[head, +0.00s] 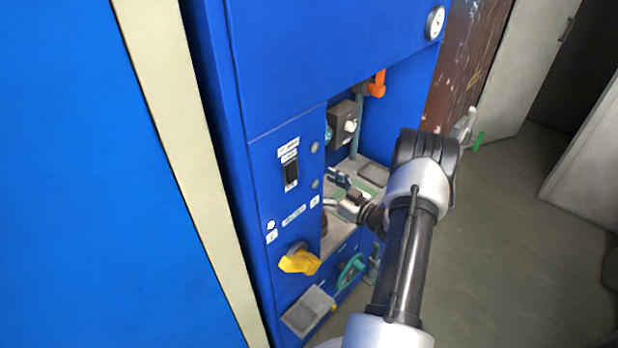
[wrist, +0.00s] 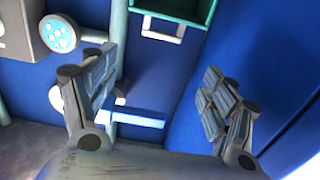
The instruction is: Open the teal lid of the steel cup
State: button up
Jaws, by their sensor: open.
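My gripper (head: 334,190) reaches into the recess of the blue cabinet in the head view. In the wrist view my gripper (wrist: 158,62) is open, its two fingers wide apart with nothing held. A flat light-blue bar (wrist: 138,118) shows low between the fingers, behind them. I cannot tell whether this bar is the teal lid seen edge-on. No steel cup can be made out in either view; my arm and gripper hide part of the recess.
A grey box (head: 343,125) with a pale knob stands in the recess, near an orange handle (head: 377,83). A yellow handle (head: 300,262), a teal wheel (head: 350,270) and a grey tray (head: 308,310) stick out below. A teal-edged box (wrist: 175,8) shows at the wrist view's top.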

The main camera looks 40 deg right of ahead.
jog(key=s, duration=0.4)
jog(key=shift+s+d, duration=0.1)
dwell(0.5)
